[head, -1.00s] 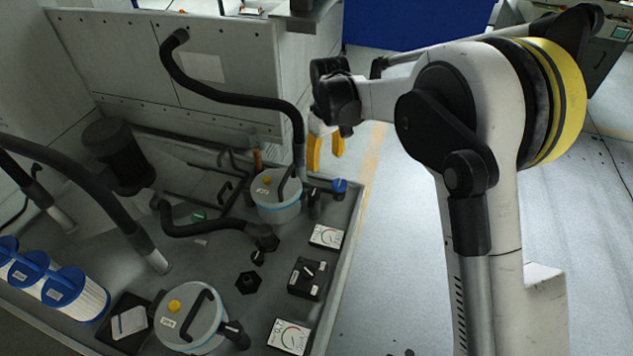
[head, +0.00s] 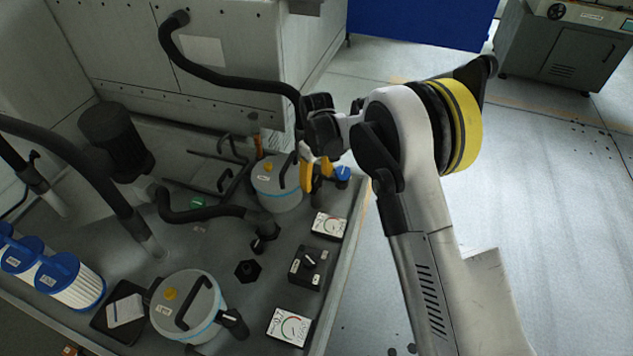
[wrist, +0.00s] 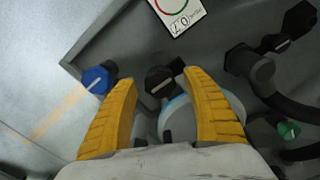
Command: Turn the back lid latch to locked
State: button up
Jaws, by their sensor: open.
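The back filter housing (head: 280,192) is a round pot with a grey lid, a yellow button and a black handle. In the wrist view it shows partly (wrist: 174,122), between my fingers. Its lid latch (wrist: 160,80) is a black knob with a white line, at the lid's edge. In the head view, my gripper hides most of the latch. My gripper (head: 316,180) is open, its yellow fingers pointing down by the housing's right side. In the wrist view, the latch appears between the fingertips (wrist: 158,79), with gaps on both sides; I cannot tell the remaining height.
A blue knob (head: 342,176) stands close right of my fingers. A gauge (head: 329,225), a black switch box (head: 307,267) and the front housing (head: 187,306) are nearer. A black hose (head: 235,89) arches down close behind my gripper. Open floor lies right of the tray edge (head: 344,258).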

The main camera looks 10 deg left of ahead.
jog(key=shift+f, duration=0.1)
jog(key=c, duration=1.2)
jog(key=shift+m, duration=0.4)
jog(key=m, duration=0.8)
jog(key=shift+m+p, duration=0.3)
jog(key=m, duration=0.4)
jog(key=shift+m, duration=2.2)
